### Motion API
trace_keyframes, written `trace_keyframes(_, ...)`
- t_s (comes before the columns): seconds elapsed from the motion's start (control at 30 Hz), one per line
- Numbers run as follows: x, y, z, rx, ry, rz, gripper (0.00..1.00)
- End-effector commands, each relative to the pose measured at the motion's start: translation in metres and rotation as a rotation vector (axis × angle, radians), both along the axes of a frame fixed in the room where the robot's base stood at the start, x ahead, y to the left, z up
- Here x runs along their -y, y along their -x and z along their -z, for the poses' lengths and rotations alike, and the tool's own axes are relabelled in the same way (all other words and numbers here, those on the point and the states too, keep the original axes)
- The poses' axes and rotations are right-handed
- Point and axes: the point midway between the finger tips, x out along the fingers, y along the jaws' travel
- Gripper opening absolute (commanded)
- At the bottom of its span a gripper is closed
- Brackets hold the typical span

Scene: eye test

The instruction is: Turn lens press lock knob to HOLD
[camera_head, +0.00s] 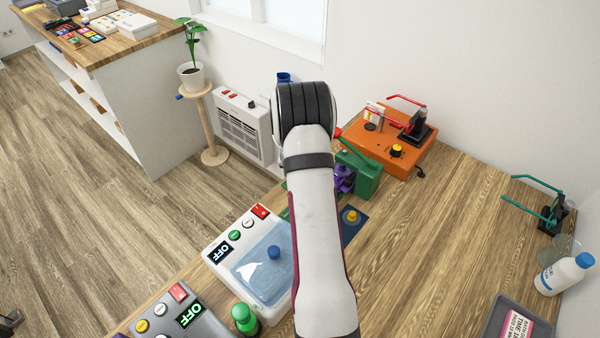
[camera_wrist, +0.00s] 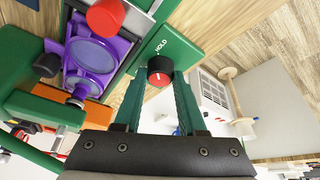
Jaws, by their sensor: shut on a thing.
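The lens press (camera_head: 365,180) is green with purple parts and stands behind my arm in the head view, partly hidden. In the wrist view its purple lens holder (camera_wrist: 92,52) and a red lever ball (camera_wrist: 105,18) show at the upper left. The lock knob (camera_wrist: 160,66) is black with a red face, on a green plate (camera_wrist: 185,47) with a white HOLD label beside it. My gripper (camera_wrist: 160,78) has its two teal fingers shut on the knob's sides. Its pointer is too small to read surely. The head view hides knob and fingertips behind my arm.
An orange machine (camera_head: 380,150) with a red lever stands behind the press. A white device with a blue lid (camera_head: 265,262) and a green bottle (camera_head: 244,318) are left of my arm. A white bottle (camera_head: 566,274) and grey tray (camera_head: 500,325) are right.

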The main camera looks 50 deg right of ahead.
Motion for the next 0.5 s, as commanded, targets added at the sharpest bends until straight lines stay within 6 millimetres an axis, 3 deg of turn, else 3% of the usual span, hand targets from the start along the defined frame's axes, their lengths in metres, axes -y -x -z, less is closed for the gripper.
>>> trace_keyframes(0.1, -0.0002, 0.0000, 0.0000, 0.001, -0.002, 0.002, 0.00)
trace_keyframes(0.13, -0.0002, 0.0000, -0.0001, 0.001, -0.001, 0.001, 0.42)
trace_keyframes(0.3, -0.0001, -0.0002, 0.0000, 0.001, -0.001, 0.001, 0.70)
trace_keyframes(0.5, 0.0001, -0.0002, 0.0001, 0.001, -0.001, 0.001, 0.70)
